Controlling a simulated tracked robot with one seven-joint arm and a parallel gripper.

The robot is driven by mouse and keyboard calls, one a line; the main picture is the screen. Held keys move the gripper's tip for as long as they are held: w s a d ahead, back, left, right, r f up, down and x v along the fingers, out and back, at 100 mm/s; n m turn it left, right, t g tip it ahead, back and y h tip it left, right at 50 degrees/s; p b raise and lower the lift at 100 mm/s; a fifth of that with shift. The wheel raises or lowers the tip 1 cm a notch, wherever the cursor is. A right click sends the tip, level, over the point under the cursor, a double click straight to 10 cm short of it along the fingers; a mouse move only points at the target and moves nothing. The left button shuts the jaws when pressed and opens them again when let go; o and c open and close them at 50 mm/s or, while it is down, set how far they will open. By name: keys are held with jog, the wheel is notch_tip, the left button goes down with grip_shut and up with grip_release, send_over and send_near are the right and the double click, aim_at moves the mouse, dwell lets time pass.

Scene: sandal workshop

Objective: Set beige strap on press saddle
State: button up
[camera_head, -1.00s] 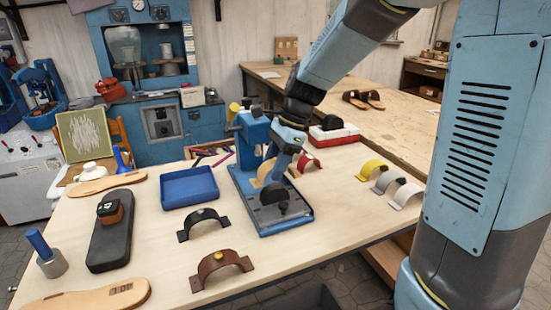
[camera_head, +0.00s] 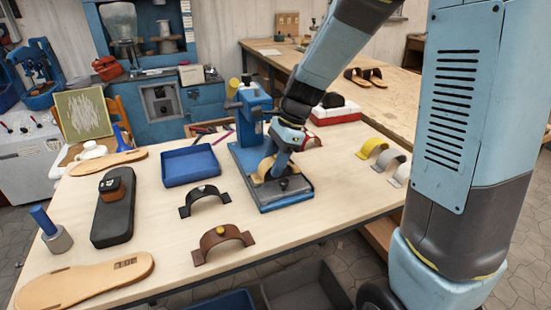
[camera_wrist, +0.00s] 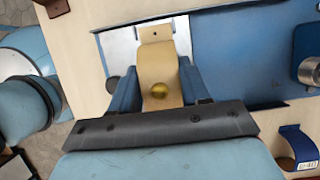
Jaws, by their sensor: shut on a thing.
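The dark press saddle is mostly hidden behind my gripper and the strap. I cannot tell whether the strap touches the saddle.
A blue tray (camera_head: 191,166), a black strap (camera_head: 206,195) and a brown strap (camera_head: 222,238) lie left of the press. Yellow (camera_head: 373,147), grey and white straps stand at right. A red-and-white box (camera_head: 335,113) is behind. The table's front right is clear.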

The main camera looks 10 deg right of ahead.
jog(key=shift+f, duration=0.2)
dwell(0.6)
jog(key=o, duration=1.4)
jog(key=shift+o, duration=0.2)
jog(key=shift+c, duration=0.2)
jog(key=shift+r, duration=0.15)
jog(key=shift+c, duration=0.2)
jog(key=shift+o, duration=0.7)
jog(key=shift+s+r, duration=0.1)
jog(key=shift+r, duration=3.25)
